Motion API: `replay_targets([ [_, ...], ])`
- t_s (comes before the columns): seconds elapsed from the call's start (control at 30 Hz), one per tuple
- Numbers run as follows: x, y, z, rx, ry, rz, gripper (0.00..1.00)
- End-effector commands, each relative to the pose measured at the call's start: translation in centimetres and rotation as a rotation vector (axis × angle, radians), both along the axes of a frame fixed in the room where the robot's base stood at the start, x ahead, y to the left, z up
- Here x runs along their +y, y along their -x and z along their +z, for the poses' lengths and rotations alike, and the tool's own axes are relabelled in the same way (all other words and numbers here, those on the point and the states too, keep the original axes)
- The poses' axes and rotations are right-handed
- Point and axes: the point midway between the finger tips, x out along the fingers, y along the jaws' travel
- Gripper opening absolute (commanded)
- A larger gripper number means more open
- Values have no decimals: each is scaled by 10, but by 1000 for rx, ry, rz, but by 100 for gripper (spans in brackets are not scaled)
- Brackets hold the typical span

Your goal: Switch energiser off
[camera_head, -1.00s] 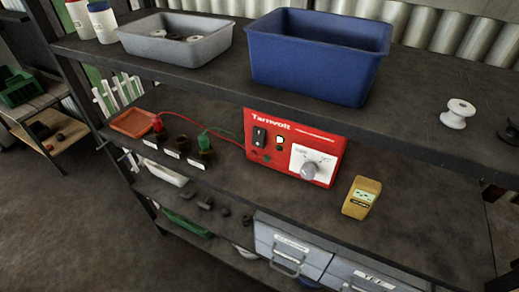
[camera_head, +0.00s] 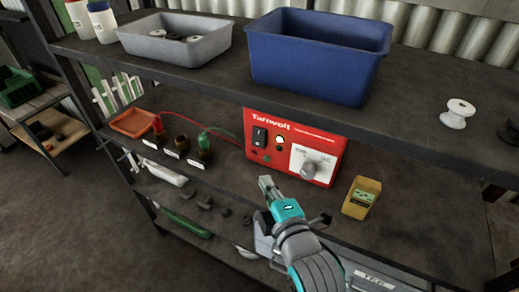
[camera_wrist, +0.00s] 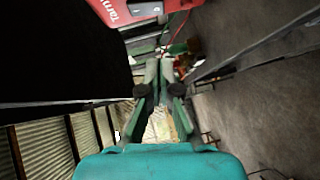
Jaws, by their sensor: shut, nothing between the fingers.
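The red energiser (camera_head: 295,148) stands on the middle shelf, with a black rocker switch (camera_head: 259,136) at its upper left, a small light beside it, and a grey knob (camera_head: 309,169) on a white panel. I cannot tell the switch's position. My gripper (camera_head: 266,183) is shut and empty, in front of and below the energiser, apart from it. In the wrist view my gripper's fingers (camera_wrist: 159,66) are together, and a corner of the energiser (camera_wrist: 128,12) shows at the top.
A yellow meter (camera_head: 361,198) stands right of the energiser. Red and green leads run left to posts (camera_head: 203,146) and an orange tray (camera_head: 133,122). The upper shelf overhangs, bearing a blue bin (camera_head: 318,58) and a grey tray (camera_head: 174,39). Grey drawers sit below.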

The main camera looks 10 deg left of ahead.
Motion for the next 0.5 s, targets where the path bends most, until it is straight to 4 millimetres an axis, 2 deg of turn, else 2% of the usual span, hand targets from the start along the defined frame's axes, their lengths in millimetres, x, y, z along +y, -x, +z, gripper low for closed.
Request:
replay_targets([
  [0.1, 4, -2, 5, -10, 16, 9, 0],
  [0.5, 6, -6, 5, -9, 18, 9, 0],
])
